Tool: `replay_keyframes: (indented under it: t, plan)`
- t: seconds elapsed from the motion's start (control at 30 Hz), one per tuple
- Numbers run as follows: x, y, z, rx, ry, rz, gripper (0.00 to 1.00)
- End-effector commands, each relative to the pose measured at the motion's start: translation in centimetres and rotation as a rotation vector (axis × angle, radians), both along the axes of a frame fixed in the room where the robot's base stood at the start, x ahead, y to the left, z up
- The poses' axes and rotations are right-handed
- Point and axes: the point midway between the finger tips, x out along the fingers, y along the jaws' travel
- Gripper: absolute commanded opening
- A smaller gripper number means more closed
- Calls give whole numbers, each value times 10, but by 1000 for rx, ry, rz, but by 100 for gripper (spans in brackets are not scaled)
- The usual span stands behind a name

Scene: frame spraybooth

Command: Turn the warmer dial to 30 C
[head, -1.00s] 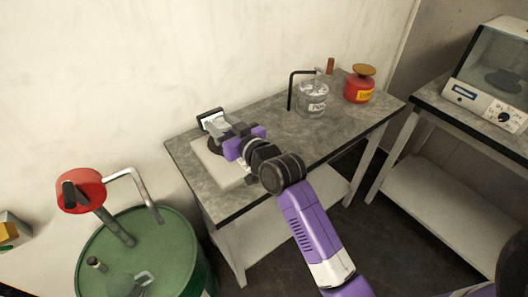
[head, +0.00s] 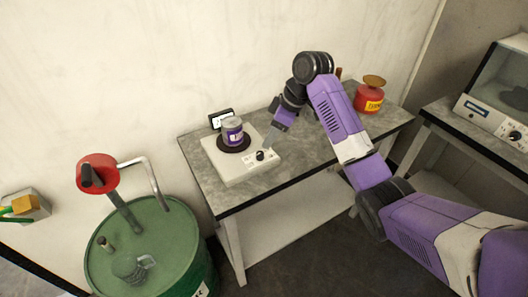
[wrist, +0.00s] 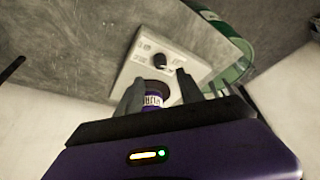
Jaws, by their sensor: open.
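The warmer (head: 225,168) is a flat white box on the grey table, with a dark round plate on top. A can with a purple label (head: 233,133) stands upright on the plate. The dial (head: 260,156) is a small black knob on the warmer's front right, with printed marks around it too small to read. It also shows in the wrist view (wrist: 160,61).
A small display (head: 221,119) stands behind the warmer. A red container (head: 369,97) is at the table's far right. A green drum (head: 150,240) with a red-topped pump is at left. Another bench (head: 440,115) with a glass-fronted unit is at right. Grey tabletop (head: 300,155) right of the warmer is clear.

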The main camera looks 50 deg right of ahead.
Motion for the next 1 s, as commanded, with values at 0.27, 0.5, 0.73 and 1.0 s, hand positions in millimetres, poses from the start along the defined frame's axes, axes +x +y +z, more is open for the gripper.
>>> replay_keyframes:
  t: [0.27, 0.5, 0.73, 1.0]
  plan:
    - [7, 6, -26, -4, 8, 17, 45]
    - [19, 12, -59, -4, 7, 15, 45]
    - [24, 15, -72, -4, 4, 14, 45]
    - [24, 15, -73, -5, 4, 14, 39]
